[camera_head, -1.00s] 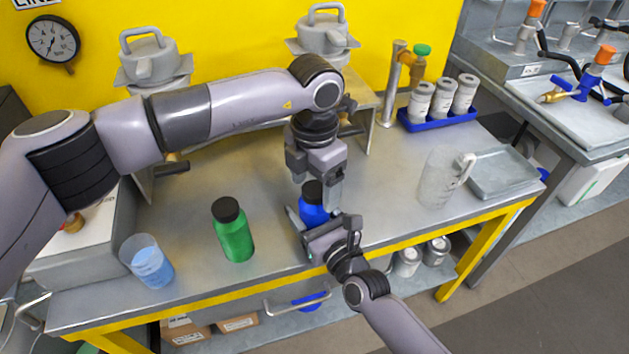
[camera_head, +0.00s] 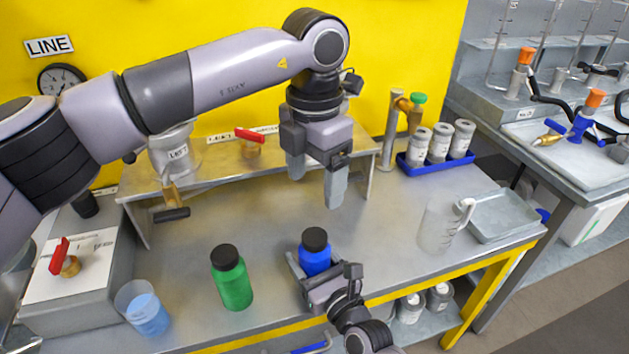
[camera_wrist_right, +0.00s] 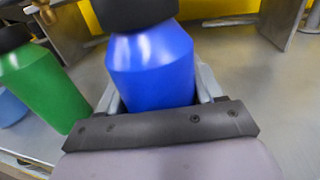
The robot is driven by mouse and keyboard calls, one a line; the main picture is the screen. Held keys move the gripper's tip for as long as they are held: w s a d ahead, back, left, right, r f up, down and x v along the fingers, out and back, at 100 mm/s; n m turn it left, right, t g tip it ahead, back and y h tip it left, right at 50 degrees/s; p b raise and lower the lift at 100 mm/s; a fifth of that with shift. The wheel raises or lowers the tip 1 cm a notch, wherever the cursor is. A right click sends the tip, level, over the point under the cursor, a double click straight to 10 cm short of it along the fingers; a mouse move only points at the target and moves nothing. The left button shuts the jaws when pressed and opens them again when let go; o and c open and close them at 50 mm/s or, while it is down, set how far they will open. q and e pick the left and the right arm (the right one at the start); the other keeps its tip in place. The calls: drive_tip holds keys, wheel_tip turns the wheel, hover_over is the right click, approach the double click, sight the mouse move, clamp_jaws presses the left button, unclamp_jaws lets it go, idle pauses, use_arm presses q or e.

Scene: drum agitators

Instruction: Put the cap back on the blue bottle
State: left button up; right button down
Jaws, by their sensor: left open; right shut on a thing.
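The blue bottle (camera_head: 315,258) stands upright near the table's front edge with a black cap (camera_head: 314,239) sitting on its top. It also shows close up in the right wrist view (camera_wrist_right: 152,68), where the cap (camera_wrist_right: 135,12) is cut off by the top edge. My right gripper (camera_head: 312,277) is shut on the bottle's body from the front. My left gripper (camera_head: 317,183) is open and empty, pointing down above the bottle and a little behind it, clear of the cap.
A green bottle (camera_head: 232,284) with a black cap stands left of the blue bottle. A beaker of blue liquid (camera_head: 148,312) is at the front left. A clear jug (camera_head: 437,228) and a grey tray (camera_head: 502,218) are at the right. A blue rack (camera_head: 437,160) holds jars behind.

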drive_tip(key=shift+c, duration=0.3)
unclamp_jaws()
drive_tip(key=shift+v, duration=3.65)
